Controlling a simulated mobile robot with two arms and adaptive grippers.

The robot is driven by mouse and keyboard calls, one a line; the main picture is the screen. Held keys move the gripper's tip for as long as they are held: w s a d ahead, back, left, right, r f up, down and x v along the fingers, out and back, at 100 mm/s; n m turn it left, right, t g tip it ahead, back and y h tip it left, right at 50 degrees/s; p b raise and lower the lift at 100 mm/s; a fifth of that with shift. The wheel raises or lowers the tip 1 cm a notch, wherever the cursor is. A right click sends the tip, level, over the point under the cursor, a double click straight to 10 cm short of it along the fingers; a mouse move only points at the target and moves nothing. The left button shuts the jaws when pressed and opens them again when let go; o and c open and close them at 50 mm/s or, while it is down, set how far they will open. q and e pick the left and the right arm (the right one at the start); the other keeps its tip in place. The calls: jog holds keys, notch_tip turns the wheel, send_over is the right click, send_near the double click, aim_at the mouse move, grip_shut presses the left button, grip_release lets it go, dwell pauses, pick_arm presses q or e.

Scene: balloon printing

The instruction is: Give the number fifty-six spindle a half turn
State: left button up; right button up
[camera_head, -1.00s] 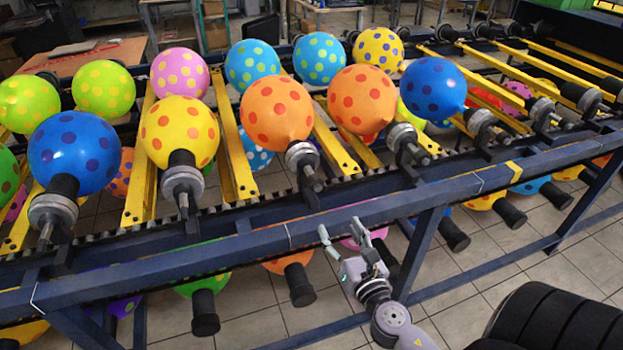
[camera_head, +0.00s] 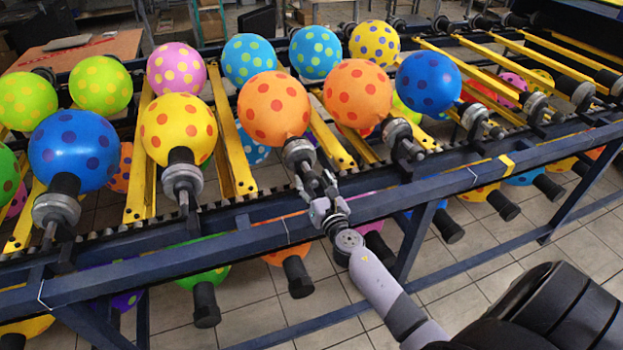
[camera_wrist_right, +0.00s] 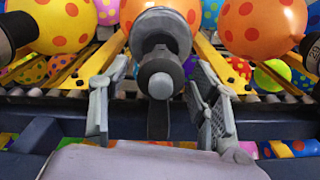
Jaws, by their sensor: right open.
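My right gripper (camera_head: 318,182) is open, just in front of a grey spindle (camera_head: 300,153) that carries an orange balloon with red dots (camera_head: 274,108). In the right wrist view this spindle (camera_wrist_right: 160,75) stands between the two spread fingers of the right gripper (camera_wrist_right: 158,105), with its round end facing the camera. The fingers look apart from it on both sides. The orange balloon (camera_wrist_right: 161,15) shows partly behind it. My left gripper is not in view.
Neighbouring spindles hold a yellow balloon (camera_head: 178,130) to the left and another orange balloon (camera_head: 358,94) to the right. A dark blue rail (camera_head: 180,255) runs below the spindles, under my right wrist. More balloons hang beneath the rack.

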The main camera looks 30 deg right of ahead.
jog(key=shift+w+d, duration=0.1)
jog(key=shift+w, duration=0.5)
jog(key=shift+c, duration=0.3)
jog(key=c, duration=1.1)
